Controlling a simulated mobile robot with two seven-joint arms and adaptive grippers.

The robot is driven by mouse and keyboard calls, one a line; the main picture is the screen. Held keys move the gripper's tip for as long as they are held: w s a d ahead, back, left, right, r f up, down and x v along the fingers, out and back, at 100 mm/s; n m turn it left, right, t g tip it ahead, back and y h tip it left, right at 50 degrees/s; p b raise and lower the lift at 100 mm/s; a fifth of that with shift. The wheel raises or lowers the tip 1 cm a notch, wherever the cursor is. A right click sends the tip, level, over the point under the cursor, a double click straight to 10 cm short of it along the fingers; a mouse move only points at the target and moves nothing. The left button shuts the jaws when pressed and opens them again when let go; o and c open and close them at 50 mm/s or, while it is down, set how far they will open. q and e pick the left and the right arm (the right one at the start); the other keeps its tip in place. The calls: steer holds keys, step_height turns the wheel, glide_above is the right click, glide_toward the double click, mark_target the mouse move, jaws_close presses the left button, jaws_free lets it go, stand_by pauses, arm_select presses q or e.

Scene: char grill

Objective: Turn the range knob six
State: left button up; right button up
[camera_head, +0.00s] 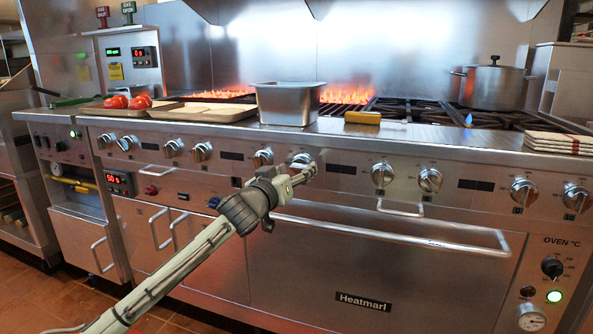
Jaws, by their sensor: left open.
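The range front carries a row of silver knobs. The knob just above my left gripper, which I take to be range knob six (301,160), is partly covered by the gripper. My left gripper (308,174) is open and reaches up from the lower left, its fingertips at or just in front of this knob's lower edge. I cannot tell if they touch it. Another knob (263,158) is close on the left, and one (383,174) is farther right. My right gripper is not in view.
A metal pan (288,103) stands on the range edge above the knob. An oven handle (400,231) runs below. Trays (203,112) with tomatoes (117,102) are left, a lidded pot (494,87) and folded towels (557,142) right. Flames burn behind the pan.

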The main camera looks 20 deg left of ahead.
arm_select(q)
steer(key=shift+w+d, duration=0.1)
steer(key=shift+w, duration=0.45)
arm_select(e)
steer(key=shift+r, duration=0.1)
arm_select(q)
steer(key=c, duration=1.1)
steer(key=shift+r+m+p, duration=0.15)
steer(key=shift+m+p, duration=0.65)
steer(key=shift+p, duration=0.4)
steer(key=shift+c, duration=0.2)
steer(key=shift+m+p, duration=0.9)
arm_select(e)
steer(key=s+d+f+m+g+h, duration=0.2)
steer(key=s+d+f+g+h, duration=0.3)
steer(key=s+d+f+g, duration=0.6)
arm_select(q)
steer(key=m+p, duration=0.4)
steer(key=shift+m+g+p, duration=0.3)
steer(key=shift+p, duration=0.05)
steer(key=shift+m, duration=0.4)
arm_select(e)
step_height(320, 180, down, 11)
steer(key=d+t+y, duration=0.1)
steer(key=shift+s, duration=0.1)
